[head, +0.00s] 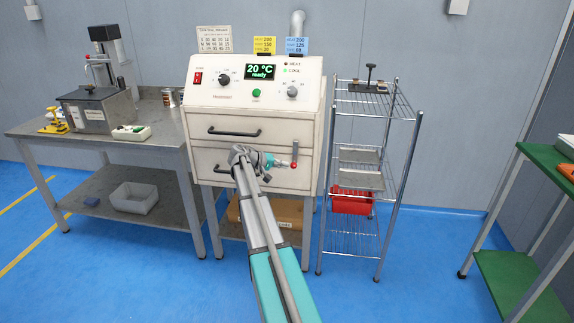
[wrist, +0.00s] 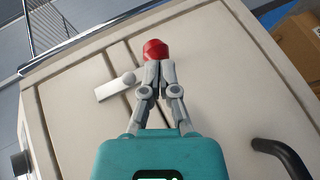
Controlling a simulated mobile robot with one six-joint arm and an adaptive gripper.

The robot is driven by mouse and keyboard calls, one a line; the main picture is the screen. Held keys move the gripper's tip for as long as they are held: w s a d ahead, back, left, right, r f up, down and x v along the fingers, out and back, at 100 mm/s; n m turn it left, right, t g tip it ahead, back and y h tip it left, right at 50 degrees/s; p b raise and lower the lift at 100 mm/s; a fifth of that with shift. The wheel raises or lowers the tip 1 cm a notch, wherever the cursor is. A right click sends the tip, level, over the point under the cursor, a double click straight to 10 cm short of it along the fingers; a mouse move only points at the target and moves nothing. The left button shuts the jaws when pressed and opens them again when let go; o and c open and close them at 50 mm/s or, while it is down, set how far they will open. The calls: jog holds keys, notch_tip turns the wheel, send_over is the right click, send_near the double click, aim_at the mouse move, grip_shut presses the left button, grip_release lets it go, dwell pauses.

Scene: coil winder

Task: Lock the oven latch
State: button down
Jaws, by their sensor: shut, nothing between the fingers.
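The oven (head: 225,105) is a cream cabinet with a control panel on top and two closed-looking fronts below. Its latch (head: 295,150) sits at the right edge of the front, with a red knob (head: 293,165) at its lower end. In the wrist view the red knob (wrist: 155,49) is just beyond my fingertips, and the pale latch piece (wrist: 114,87) with a round pivot lies to their left. My gripper (head: 285,163) is shut and empty beside the knob; the wrist view also shows it (wrist: 153,68). I cannot tell whether the fingers touch the knob. They partly hide the latch.
Black bar handles are on the oven fronts, the upper one (head: 234,132) clear of my arm. A wire rack (head: 375,108) with a red bin (head: 351,201) stands close on the right. A metal bench (head: 150,148) stands on the left. The display reads 20 °C, ready.

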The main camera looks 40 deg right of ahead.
jog(key=p+v, duration=0.4)
jog(key=v, duration=0.9)
jog(key=shift+w+a+f, duration=0.15)
jog(key=shift+w+f, duration=0.05)
jog(key=shift+w, duration=0.05)
jog(key=s+a+f+n+t+y, duration=0.2)
jog(key=s+a+f+y, duration=0.35)
jog(key=a, duration=0.85)
jog(key=s+a+f+n+t+y, duration=0.1)
jog(key=s+a+f+n+y, duration=0.15)
jog(key=s+a, duration=0.85)
jog(key=s+a+f+n+t+y, duration=0.2)
jog(key=s+a+f+n+y, duration=0.3)
jog(key=a, duration=1.1)
notch_tip(320, 180, up, 25)
jog(key=m+p, duration=0.2)
jog(key=p, duration=2.1)
jog(key=shift+s+a, duration=0.15)
jog(key=shift+s, duration=0.25)
jog(key=shift+f+m, duration=0.15)
jog(key=shift+m, duration=0.1)
